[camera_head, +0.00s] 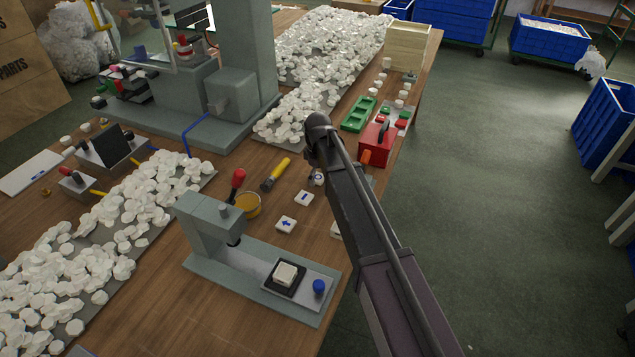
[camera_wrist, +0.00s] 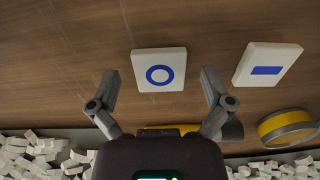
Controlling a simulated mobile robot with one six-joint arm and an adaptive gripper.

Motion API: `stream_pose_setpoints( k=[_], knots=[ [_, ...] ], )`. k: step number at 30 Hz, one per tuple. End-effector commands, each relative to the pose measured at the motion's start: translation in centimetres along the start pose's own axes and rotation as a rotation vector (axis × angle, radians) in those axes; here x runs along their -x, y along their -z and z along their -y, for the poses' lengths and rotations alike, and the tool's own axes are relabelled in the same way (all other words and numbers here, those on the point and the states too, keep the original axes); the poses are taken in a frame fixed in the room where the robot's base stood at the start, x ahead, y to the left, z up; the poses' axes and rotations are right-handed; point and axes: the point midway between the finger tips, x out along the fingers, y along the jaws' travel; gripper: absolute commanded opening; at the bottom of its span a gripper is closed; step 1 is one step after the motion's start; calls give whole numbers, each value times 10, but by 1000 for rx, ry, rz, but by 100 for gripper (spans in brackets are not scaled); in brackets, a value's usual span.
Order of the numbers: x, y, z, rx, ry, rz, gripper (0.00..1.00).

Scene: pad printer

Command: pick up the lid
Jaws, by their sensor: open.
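A flat white square piece with a blue ring, which looks like a lid (camera_wrist: 158,54), lies on the wooden table in the wrist view. My gripper (camera_wrist: 158,76) is open and empty, with one finger at each side of this piece and neither visibly touching it. A second white square with a blue bar (camera_wrist: 267,64) lies to its right; it also shows in the head view (camera_head: 304,198). A third, with a blue arrow (camera_head: 287,224), lies nearer the front. In the head view my arm hides most of the gripper and partly covers the ring piece.
A grey pad press (camera_head: 210,225) holds a white piece on its base. A yellow pot (camera_head: 248,204) and a yellow-handled tool (camera_head: 275,174) lie nearby. A red box (camera_head: 376,145) and green tray (camera_head: 359,114) stand beyond my arm. Heaps of white pieces (camera_head: 150,195) cover the left.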

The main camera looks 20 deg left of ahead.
Motion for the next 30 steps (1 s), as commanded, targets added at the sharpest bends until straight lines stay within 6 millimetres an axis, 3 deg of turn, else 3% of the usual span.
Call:
stream_pose_setpoints(
  k=[16, 17, 19, 24, 30],
  knots=[
    [0, 0, 0, 0, 0, 0, 100],
    [0, 0, 0, 0, 0, 0, 97],
    [0, 0, 0, 0, 0, 0, 76],
    [0, 0, 0, 0, 0, 0, 42],
    [0, 0, 0, 0, 0, 0, 41]
  ],
)
